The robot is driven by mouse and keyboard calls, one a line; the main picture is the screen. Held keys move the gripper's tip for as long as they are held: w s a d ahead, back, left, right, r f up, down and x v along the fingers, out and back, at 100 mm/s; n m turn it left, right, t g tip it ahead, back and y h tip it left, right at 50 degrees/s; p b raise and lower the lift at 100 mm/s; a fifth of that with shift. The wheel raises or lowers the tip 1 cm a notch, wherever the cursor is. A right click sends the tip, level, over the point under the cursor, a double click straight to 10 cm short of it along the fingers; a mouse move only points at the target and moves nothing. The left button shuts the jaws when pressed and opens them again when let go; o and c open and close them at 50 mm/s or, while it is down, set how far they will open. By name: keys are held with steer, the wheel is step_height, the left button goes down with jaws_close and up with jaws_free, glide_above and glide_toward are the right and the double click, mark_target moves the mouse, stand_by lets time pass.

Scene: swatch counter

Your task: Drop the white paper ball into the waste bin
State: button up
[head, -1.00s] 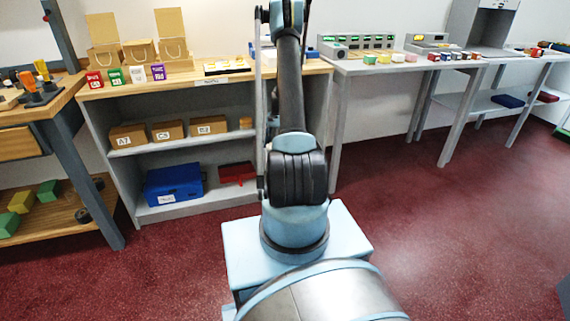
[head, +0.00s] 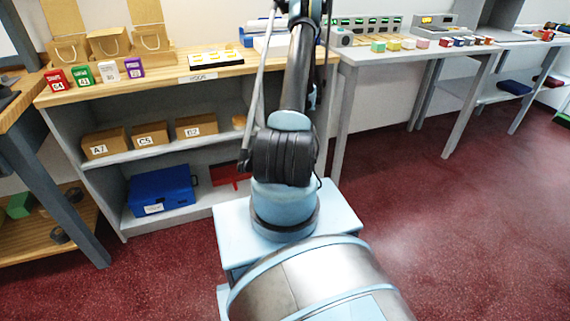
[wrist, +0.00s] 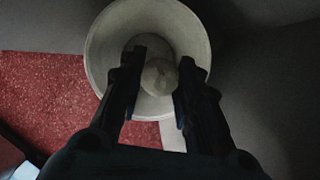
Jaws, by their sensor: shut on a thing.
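The white paper ball (wrist: 159,77) shows in the wrist view between the two fingers of my gripper (wrist: 162,66), which is shut on it. The round pale waste bin (wrist: 103,42) lies beyond the fingers in the wrist view. I look into its open mouth, and the ball shows against its inside. How high the ball is above the rim is hard to tell. In the head view my arm hides the gripper, and I cannot make out ball or bin there.
A shelf unit (head: 205,81) with boxes, bags and small cartons on top stands ahead. A grey table (head: 400,62) with coloured blocks is to its right, a workbench (head: 45,165) to its left. Red floor (head: 450,220) is open at the right.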

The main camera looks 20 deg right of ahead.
steer(key=shift+w+d+f, duration=0.1)
steer(key=shift+w+f, duration=0.05)
steer(key=shift+f, duration=2.9)
steer(key=o, duration=0.7)
steer(key=shift+o, duration=0.2)
steer(key=v, duration=1.2)
steer(key=shift+a, duration=0.25)
